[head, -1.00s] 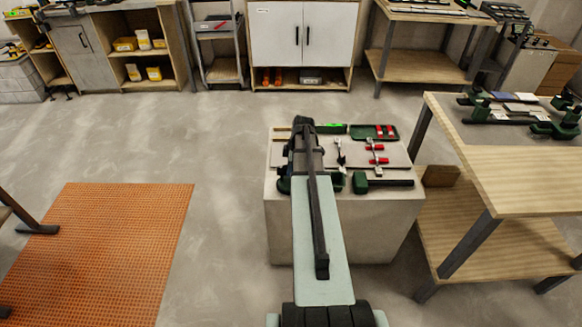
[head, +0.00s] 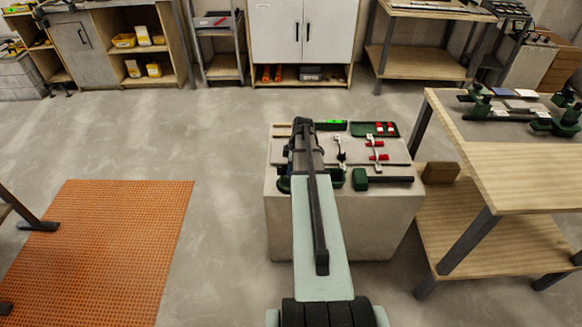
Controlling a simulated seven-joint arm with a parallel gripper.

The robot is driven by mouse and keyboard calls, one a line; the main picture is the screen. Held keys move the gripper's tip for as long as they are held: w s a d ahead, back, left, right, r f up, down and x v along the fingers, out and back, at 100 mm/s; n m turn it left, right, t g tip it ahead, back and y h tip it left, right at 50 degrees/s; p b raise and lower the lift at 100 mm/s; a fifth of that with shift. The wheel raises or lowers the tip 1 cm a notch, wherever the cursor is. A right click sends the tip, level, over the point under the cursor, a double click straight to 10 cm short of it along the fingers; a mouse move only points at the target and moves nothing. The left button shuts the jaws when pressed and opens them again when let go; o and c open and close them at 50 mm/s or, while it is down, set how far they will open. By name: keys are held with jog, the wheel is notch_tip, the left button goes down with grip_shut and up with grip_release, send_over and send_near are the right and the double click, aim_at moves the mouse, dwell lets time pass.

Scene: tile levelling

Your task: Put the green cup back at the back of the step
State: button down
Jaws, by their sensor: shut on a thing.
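My gripper (head: 304,135) is over the left part of the pale step (head: 390,225), seen from behind along my arm. My wrist hides its fingers and most of what they hold. Dark green shapes show on both sides of my wrist, one at left (head: 284,185) and one at right (head: 337,179). They look like parts of the green cup, but I cannot tell whether they are one thing or whether they touch the step.
On the step lie a green-headed mallet (head: 361,179), red-and-silver clamps (head: 375,150), a green tray (head: 374,129) with red pieces, and a bright green level (head: 331,125) at the back. A wooden bench (head: 520,170) stands close at right.

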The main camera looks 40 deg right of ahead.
jog(key=c, duration=0.8)
grip_release()
jog(key=shift+o, duration=0.5)
jog(key=shift+o, duration=1.1)
jog(key=shift+r, duration=0.1)
jog(key=shift+r, duration=3.9)
jog(key=shift+a, duration=0.1)
